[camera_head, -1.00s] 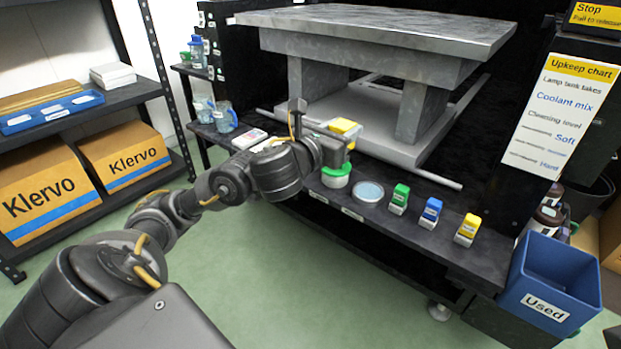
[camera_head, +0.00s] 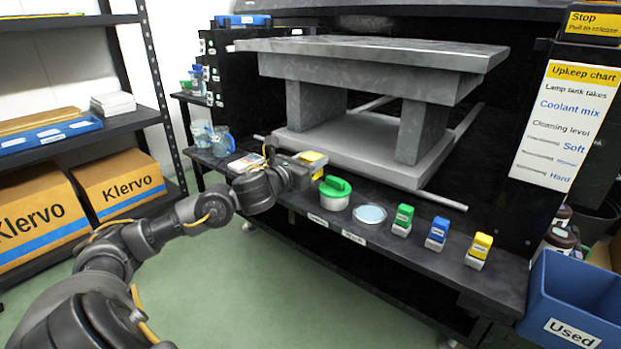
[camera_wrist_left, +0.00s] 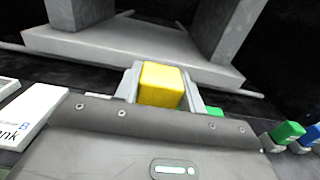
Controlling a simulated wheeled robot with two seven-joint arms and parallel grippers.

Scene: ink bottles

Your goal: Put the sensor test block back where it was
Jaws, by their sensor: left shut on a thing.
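My left gripper (camera_head: 308,164) is shut on a yellow block (camera_head: 313,156), which I take to be the sensor test block. In the left wrist view the yellow block (camera_wrist_left: 161,84) sits between the two grey fingers. In the head view the gripper is just left of the green-lidded tub (camera_head: 335,193), at the front shelf (camera_head: 375,238). I cannot tell whether the block touches the shelf. My right gripper is not in view.
Right of the tub are a round dish (camera_head: 369,214) and small green (camera_head: 403,219), blue (camera_head: 437,233) and yellow (camera_head: 479,250) blocks. White cards (camera_head: 246,162) lie left of the gripper. The grey raised platform (camera_head: 370,55) stands behind. A blue "Used" bin (camera_head: 570,300) is at right.

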